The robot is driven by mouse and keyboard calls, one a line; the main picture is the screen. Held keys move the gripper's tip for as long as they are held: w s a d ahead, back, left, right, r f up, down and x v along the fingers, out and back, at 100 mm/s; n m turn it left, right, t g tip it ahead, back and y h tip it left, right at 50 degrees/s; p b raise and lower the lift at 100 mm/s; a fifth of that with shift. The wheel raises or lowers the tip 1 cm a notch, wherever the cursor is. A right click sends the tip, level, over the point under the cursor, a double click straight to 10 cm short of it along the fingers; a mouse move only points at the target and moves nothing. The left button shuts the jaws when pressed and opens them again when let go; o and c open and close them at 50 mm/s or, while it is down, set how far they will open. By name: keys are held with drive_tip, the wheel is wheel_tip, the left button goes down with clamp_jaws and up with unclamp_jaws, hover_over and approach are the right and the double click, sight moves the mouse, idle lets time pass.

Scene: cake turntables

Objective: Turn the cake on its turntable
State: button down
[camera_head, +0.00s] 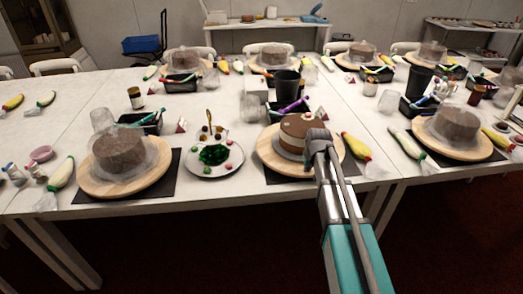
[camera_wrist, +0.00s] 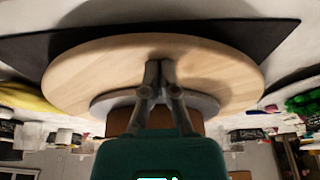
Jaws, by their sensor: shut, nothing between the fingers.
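A brown cake with a pale band (camera_head: 297,128) sits on a round wooden turntable (camera_head: 268,157) at the table's front edge, right of centre in the head view. My gripper (camera_head: 319,147) is at the cake's near right side, over the turntable, and hides part of both. In the wrist view, which looks upside down, my gripper's two fingers (camera_wrist: 159,66) are together and empty in front of the wooden disc (camera_wrist: 90,72). A grey round base (camera_wrist: 205,103) and a brown bit of cake (camera_wrist: 120,121) show behind them. I cannot tell whether the fingertips touch the wood.
Left of this turntable is a plate with green and coloured decorations (camera_head: 214,156). Wrapped cakes on other turntables stand left (camera_head: 118,151) and right (camera_head: 453,126). A yellow piping bag (camera_head: 356,147) lies just right of my gripper. A black bin (camera_head: 288,85) stands behind.

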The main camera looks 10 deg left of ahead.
drive_tip(key=shift+w+d, duration=0.45)
drive_tip(key=shift+d, duration=0.65)
drive_tip(key=shift+w+d, duration=0.4)
drive_tip(key=shift+d, duration=0.65)
drive_tip(key=shift+w+d, duration=0.45)
drive_tip(key=shift+d, duration=0.65)
drive_tip(key=shift+r, duration=0.1)
drive_tip(key=shift+r+p, duration=1.35)
drive_tip(key=shift+p, duration=0.1)
wheel_tip(320, 180, up, 6)
drive_tip(key=p, duration=0.6)
